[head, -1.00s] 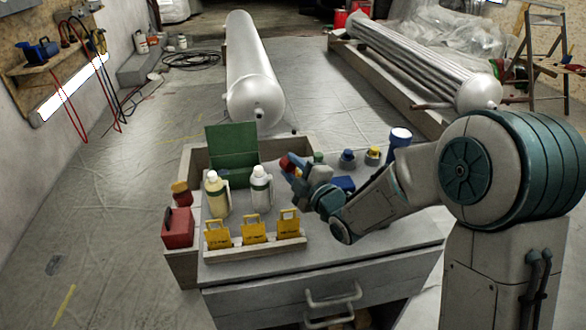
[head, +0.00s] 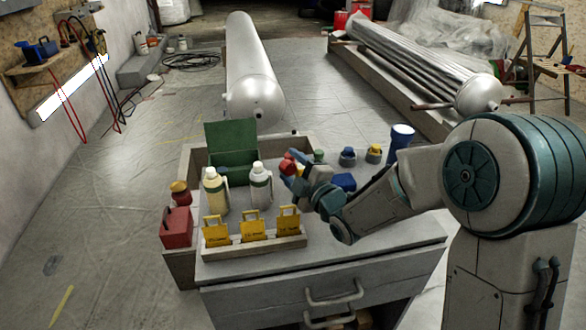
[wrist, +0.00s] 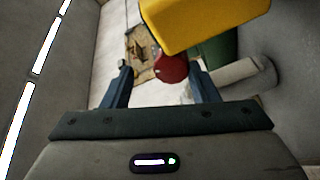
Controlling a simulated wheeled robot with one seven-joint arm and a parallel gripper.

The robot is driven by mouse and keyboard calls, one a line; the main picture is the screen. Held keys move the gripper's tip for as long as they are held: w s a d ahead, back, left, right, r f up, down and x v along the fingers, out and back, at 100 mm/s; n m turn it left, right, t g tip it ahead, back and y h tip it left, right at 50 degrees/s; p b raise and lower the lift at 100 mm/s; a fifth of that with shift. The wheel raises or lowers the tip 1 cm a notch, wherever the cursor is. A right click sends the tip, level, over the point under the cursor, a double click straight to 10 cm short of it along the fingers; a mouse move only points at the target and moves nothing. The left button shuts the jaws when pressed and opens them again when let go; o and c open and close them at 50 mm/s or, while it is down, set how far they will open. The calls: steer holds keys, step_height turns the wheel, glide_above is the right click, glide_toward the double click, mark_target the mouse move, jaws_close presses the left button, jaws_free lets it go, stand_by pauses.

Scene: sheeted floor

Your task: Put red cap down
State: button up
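A red cap (head: 287,162) shows at the tip of my gripper (head: 291,173) in the head view, above or at the tabletop; I cannot tell which. A red rounded piece (wrist: 171,68) shows between the finger lines of my gripper (wrist: 160,70) in the wrist view, closer to the right finger. The two fingers stand apart, with a gap visible left of the red piece. A yellow block (wrist: 205,20) fills the top of that view and overlaps the red piece. Contact between the fingers and the cap cannot be made out.
Two bottles (head: 214,193) stand left of my gripper. Yellow tags (head: 252,229) stand in a front tray. A green box (head: 232,150) is behind. A blue cap (head: 347,156) and a yellow cap (head: 374,152) stand to the right. A red box (head: 177,228) is at the left edge.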

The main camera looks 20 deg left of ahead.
steer(key=r+p+v, duration=0.1)
steer(key=v, duration=1.1)
steer(key=shift+p, duration=0.3)
steer(key=shift+r, duration=0.1)
